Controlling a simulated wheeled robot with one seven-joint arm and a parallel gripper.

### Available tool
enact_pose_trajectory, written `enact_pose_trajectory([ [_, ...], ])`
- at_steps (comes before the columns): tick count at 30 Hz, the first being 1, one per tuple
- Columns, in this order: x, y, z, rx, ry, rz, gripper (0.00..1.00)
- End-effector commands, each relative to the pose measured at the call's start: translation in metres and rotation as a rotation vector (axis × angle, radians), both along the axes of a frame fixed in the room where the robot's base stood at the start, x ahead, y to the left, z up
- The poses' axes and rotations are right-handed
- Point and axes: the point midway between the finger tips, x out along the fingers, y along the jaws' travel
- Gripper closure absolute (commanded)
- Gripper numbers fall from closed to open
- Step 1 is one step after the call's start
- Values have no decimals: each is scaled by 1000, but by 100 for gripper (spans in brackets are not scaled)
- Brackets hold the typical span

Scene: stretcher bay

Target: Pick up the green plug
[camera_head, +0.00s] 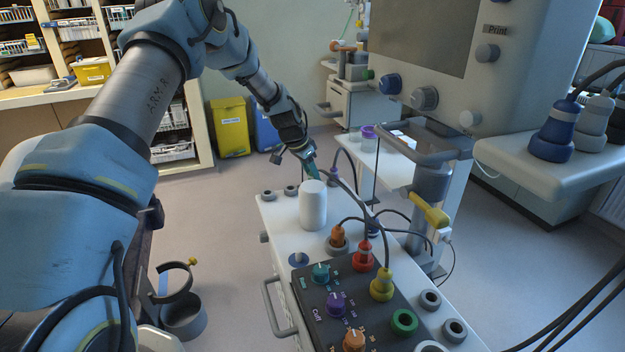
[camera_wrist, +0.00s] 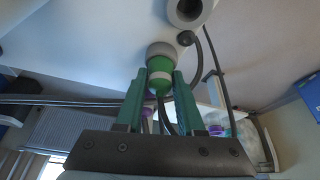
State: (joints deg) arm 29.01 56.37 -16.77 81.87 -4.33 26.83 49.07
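The green plug (camera_wrist: 159,80) shows in the wrist view, with a pale band and a grey-white collar at its far end, against a white surface. My gripper (camera_wrist: 161,77) has its two green fingers on either side of the plug, near its body. I cannot tell whether the fingers touch it or leave a small gap. In the head view my gripper (camera_head: 313,171) points down at the far end of the white cart top (camera_head: 285,213), just behind a white cylinder (camera_head: 313,207). The plug cannot be made out clearly there.
Orange (camera_head: 337,240), red (camera_head: 363,256) and yellow (camera_head: 381,285) cabled plugs stand on the cart near a dark control panel (camera_head: 320,305). A monitor (camera_head: 480,50) on a column (camera_head: 432,190) rises at right. Cables loop close to my gripper.

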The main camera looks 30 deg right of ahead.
Motion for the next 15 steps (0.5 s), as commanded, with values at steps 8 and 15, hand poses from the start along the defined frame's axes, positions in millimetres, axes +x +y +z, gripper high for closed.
enact_pose_trajectory([
  [8, 0, 0, 0, 0, 0, 0, 95],
  [15, 0, 0, 0, 0, 0, 0, 100],
])
